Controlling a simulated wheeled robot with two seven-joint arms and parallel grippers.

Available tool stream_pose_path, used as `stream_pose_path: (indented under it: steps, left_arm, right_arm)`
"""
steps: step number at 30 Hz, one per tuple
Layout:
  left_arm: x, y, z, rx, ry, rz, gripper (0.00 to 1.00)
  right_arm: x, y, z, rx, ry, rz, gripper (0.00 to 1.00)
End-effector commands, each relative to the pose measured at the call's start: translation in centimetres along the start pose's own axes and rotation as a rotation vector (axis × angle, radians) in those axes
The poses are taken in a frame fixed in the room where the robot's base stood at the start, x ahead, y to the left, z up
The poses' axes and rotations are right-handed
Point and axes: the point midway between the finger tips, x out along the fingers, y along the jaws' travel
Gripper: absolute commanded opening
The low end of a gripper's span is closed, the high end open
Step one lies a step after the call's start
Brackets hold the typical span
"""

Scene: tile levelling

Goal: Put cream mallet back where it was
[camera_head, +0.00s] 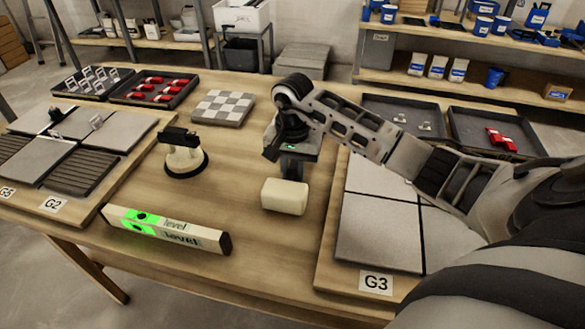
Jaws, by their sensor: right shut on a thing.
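The cream mallet (284,197) is in the middle of the table, with its blocky cream head low over the wood. My right gripper (291,166) is directly above the head and shut on the mallet; the gripper hides the handle. I cannot tell whether the head touches the tabletop. My left gripper is not in view.
A spirit level (166,230) lies at the front left. A black-and-cream suction lifter (183,156) stands left of the mallet. A checkered tile sheet (223,108) and dark trays (154,90) are behind. Bare wood surrounds the mallet.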

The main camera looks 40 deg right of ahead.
Motion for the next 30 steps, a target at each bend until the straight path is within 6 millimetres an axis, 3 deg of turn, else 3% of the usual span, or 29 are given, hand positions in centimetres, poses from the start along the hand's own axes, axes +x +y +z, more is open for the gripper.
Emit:
stream_pose_path:
  steps: [8,9,11,23,30]
  left_arm:
    - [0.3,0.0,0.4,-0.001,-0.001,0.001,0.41]
    - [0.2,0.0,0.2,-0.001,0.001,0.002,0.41]
    - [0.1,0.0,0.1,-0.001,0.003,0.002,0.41]
    - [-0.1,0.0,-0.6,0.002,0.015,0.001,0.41]
    - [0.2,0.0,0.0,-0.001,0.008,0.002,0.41]
  right_arm:
    - [0.3,-0.1,-0.1,0.0,0.002,-0.003,0.0]
    - [0.2,0.0,0.0,0.0,0.001,-0.001,0.28]
    - [0.2,0.0,0.0,0.0,0.001,-0.001,0.42]
    - [-0.7,-0.1,-0.1,0.0,0.003,-0.003,0.42]
    - [-5.4,0.0,-0.2,0.0,0.007,-0.004,0.42]
